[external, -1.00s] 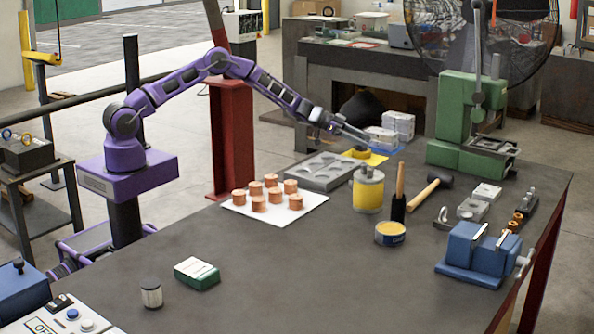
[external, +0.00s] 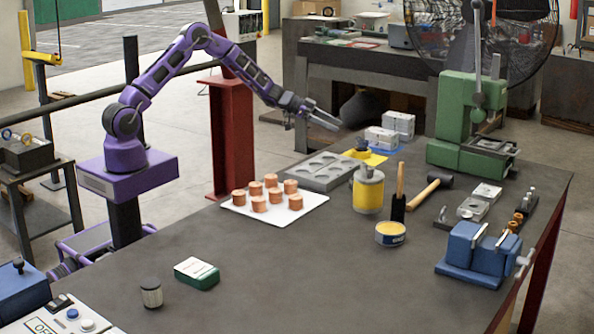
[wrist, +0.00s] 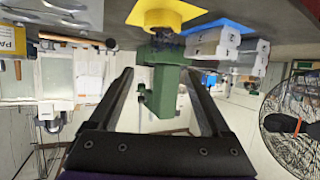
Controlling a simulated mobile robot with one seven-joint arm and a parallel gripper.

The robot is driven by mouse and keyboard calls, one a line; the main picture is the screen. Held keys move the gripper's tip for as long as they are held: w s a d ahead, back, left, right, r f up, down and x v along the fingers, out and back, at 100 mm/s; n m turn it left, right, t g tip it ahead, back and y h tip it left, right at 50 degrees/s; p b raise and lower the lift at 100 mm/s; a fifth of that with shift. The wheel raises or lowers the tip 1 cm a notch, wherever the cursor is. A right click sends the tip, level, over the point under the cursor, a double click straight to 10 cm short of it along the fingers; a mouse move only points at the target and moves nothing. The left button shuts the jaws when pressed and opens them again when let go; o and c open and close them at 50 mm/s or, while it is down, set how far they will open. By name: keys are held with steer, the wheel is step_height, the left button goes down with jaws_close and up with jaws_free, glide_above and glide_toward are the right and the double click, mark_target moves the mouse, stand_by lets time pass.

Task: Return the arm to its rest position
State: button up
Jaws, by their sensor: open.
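My purple arm reaches over the far side of the workbench in the external view. My gripper (external: 330,122) is in the air above the grey mould plate (external: 322,172) and points to the right. In the wrist view my gripper (wrist: 165,85) shows two dark fingers spread well apart, with nothing held between them. The green press (wrist: 168,85) shows beyond the fingers there.
On the bench are copper-coloured cylinders on a white sheet (external: 235,203), a yellow can (external: 368,192), a mallet (external: 425,192), a blue vise (external: 478,250) and the green press (external: 455,155). Grey blocks (external: 398,123) stand behind. The front middle of the bench is clear.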

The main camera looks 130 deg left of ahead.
steer(key=shift+s+d+r, duration=0.1)
steer(key=shift+s+r, duration=0.05)
steer(key=shift+s, duration=0.15)
stand_by(0.4)
